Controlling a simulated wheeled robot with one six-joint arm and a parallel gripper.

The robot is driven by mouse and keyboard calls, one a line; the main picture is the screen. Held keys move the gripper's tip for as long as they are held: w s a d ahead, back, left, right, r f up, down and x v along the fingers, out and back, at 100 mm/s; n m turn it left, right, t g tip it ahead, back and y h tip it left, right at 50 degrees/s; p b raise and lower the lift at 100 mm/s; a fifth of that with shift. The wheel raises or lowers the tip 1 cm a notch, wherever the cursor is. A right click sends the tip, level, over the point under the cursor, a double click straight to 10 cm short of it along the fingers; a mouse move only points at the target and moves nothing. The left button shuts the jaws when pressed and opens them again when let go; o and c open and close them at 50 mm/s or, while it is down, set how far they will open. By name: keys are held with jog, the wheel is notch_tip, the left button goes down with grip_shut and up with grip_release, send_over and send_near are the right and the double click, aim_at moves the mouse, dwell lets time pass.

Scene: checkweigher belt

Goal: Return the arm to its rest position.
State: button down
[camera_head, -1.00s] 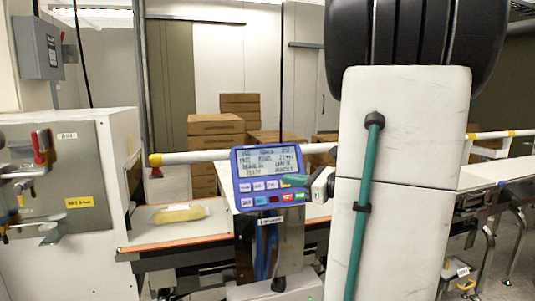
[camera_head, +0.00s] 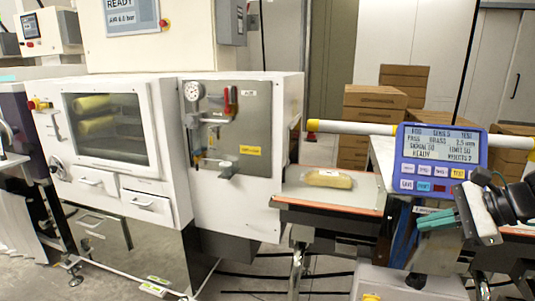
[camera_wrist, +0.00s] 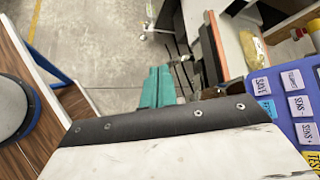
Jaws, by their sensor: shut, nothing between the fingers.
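My gripper (camera_head: 437,220) shows at the right in the head view, with teal fingers shut and empty. It is in front of the lower part of the blue control panel (camera_head: 440,143), below its buttons. I cannot tell how close it is to the panel's post. In the wrist view the teal fingers (camera_wrist: 157,88) are together with nothing between them, above the floor. The panel's edge with its keys (camera_wrist: 290,95) shows at the right there. Part of my arm shows at the right edge of the head view.
A wrapped pale yellow pack (camera_head: 327,179) lies on the belt (camera_head: 335,195) left of the panel. A white machine cabinet (camera_head: 255,190) with a gauge and red-handled valve stands further left. A white rail (camera_head: 350,127) runs behind the panel. Brown cartons (camera_head: 375,97) are stacked at the back.

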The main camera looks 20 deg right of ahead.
jog(key=s+a+n+g+h, duration=0.3)
jog(key=s+a+n, duration=0.1)
jog(key=a+n, duration=0.5)
jog(key=s+a+n+g+h, duration=0.3)
jog(key=a+n, duration=0.5)
jog(key=n, duration=0.4)
jog(key=shift+s+a+r+g+h, duration=0.15)
jog(key=shift+s+a+g+h, duration=0.3)
jog(key=shift+s, duration=0.75)
jog(key=shift+d, duration=0.2)
